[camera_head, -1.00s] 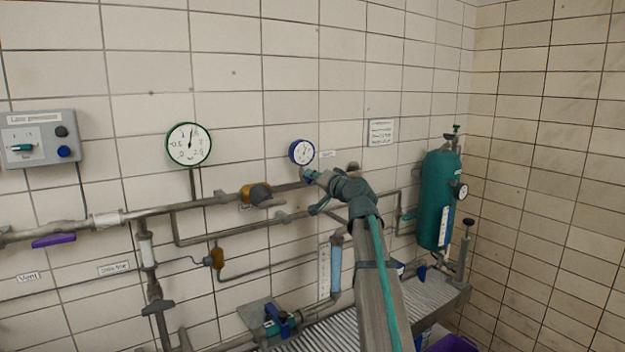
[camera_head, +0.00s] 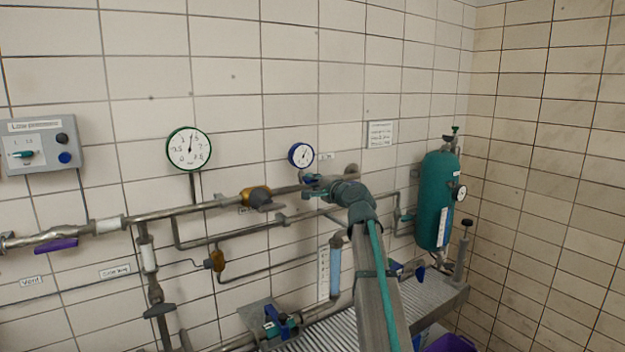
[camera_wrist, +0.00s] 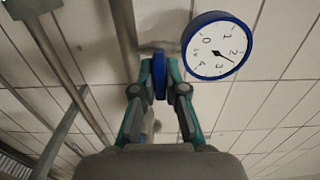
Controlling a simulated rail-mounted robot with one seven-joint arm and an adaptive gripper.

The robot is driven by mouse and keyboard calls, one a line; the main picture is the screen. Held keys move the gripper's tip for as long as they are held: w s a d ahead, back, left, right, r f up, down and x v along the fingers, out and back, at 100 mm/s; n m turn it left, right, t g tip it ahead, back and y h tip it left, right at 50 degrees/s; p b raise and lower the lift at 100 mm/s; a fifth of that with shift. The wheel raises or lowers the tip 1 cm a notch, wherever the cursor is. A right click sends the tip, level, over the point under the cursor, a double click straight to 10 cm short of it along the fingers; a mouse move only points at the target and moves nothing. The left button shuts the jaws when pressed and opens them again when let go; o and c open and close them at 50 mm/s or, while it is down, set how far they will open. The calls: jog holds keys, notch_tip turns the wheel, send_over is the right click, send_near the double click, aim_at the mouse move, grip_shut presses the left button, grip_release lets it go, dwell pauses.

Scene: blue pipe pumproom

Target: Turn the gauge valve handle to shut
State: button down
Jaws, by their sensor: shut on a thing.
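The gauge valve handle (camera_wrist: 161,82) is a blue piece, seen between my fingertips in the wrist view. My gripper (camera_wrist: 160,75) is shut on it, with one teal and grey finger on each side. In the head view my gripper (camera_head: 313,184) is at the pipe just below the small blue-rimmed gauge (camera_head: 301,155). The fingers hide most of the handle there. The gauge also shows in the wrist view (camera_wrist: 219,47), close to the right of the fingertips, with its dark needle near 3. The valve body is mostly hidden.
A larger green-rimmed gauge (camera_head: 189,148) and a brass valve (camera_head: 256,196) are to the left. A purple lever (camera_head: 56,245) hangs at far left. A teal tank (camera_head: 436,200) stands at right. Pipes run along the tiled wall close to my gripper.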

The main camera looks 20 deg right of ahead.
dwell(0.4)
jog(key=c, duration=1.2)
grip_release()
jog(key=s, duration=0.4)
jog(key=s+d, duration=0.1)
jog(key=s, duration=0.3)
jog(key=s+d, duration=0.1)
jog(key=s, duration=0.3)
jog(key=shift+d, duration=0.2)
